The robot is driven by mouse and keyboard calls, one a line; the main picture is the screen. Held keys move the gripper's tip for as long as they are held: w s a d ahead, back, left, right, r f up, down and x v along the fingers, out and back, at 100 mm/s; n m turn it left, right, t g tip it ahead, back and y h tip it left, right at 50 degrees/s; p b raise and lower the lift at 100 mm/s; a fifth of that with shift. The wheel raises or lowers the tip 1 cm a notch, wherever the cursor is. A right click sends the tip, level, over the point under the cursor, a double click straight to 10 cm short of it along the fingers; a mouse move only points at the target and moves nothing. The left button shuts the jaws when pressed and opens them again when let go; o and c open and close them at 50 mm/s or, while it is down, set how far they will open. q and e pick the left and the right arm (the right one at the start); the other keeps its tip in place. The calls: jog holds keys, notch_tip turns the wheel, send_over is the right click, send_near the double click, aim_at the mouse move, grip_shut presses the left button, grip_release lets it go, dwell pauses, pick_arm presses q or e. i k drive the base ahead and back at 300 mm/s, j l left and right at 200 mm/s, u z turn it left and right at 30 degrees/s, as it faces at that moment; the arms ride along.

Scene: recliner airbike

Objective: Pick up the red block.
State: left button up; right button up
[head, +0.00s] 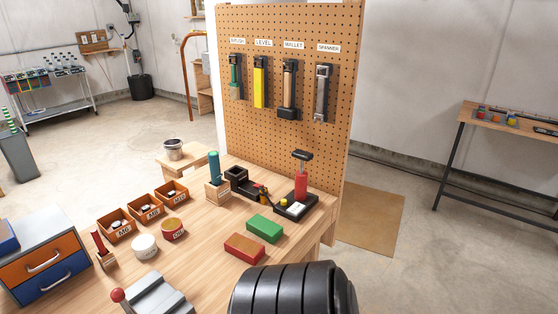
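The red block (245,246) lies flat on the wooden workbench (200,270), near its front right part. A green block (264,228) of similar shape lies just behind it and to the right. The top of the red block is uncovered. Neither my left nor my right gripper shows in the head view.
A large black ribbed shape (292,290) stands in front of the red block. Left of the block are a red tin (173,229), a white round container (144,246) and small labelled bins (114,229). Behind are a black stand with a red cylinder (301,184) and a pegboard (285,50).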

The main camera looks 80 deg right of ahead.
aim_at(244, 246)
jog(key=z, duration=0.5)
jog(key=i+z, duration=0.1)
jog(key=z, duration=0.85)
jog(key=i+z, duration=0.15)
jog(key=z, duration=0.85)
